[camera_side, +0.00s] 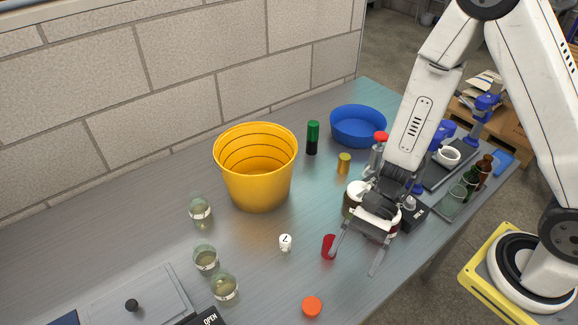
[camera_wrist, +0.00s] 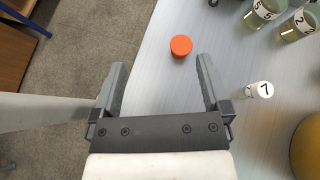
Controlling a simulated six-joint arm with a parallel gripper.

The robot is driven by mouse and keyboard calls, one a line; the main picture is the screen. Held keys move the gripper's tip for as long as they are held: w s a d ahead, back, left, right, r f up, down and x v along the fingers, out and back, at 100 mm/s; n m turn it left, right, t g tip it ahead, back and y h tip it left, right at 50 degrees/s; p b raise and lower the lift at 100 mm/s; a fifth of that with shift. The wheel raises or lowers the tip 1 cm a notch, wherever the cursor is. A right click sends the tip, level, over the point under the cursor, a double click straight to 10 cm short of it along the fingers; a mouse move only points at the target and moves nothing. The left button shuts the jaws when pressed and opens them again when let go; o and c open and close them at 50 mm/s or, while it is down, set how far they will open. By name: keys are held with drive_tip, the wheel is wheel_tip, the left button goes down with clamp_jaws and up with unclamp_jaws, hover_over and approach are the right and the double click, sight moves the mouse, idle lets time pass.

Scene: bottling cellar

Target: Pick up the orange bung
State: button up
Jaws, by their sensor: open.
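The orange bung (camera_side: 312,306) lies on the grey bench near its front edge, at the bottom of the side view. In the wrist view it is an orange disc (camera_wrist: 181,45) just beyond the fingertips, nearer the right finger. My gripper (camera_side: 353,265) is open and empty, above the bench, to the right of the bung and further up in the side view. Its two spread fingers also show in the wrist view (camera_wrist: 160,62). Nothing hides the bung in either view.
A red tapered piece (camera_side: 329,248) is by my left finger in the side view. A white piece marked 7 (camera_side: 285,242) stands nearby. Numbered glass jars (camera_side: 224,287), a yellow bucket (camera_side: 257,185) and a blue basin (camera_side: 358,128) stand further off. The bench around the bung is clear.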

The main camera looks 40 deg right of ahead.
drive_tip(key=shift+w+a+f+m+t+y, duration=0.2)
drive_tip(key=shift+w+a+m+t+y, duration=0.3)
drive_tip(key=shift+m, duration=0.3)
drive_tip(key=shift+w+a+f+m+t+y, duration=0.2)
drive_tip(key=shift+w+a+m+t+y, duration=0.15)
drive_tip(key=shift+a+m+y, duration=0.35)
drive_tip(key=shift+d+f, duration=0.1)
drive_tip(key=shift+f, duration=0.05)
approach(312, 305)
drive_tip(key=shift+f+x, duration=0.15)
drive_tip(key=shift+x, duration=0.6)
drive_tip(key=shift+f+x, duration=0.15)
drive_tip(key=shift+x, duration=0.6)
drive_tip(key=shift+a+f, duration=0.25)
drive_tip(key=shift+a, duration=0.4)
drive_tip(key=shift+a, duration=0.15)
drive_tip(key=shift+x, duration=2.75)
drive_tip(key=shift+s+f, duration=0.1)
clamp_jaws()
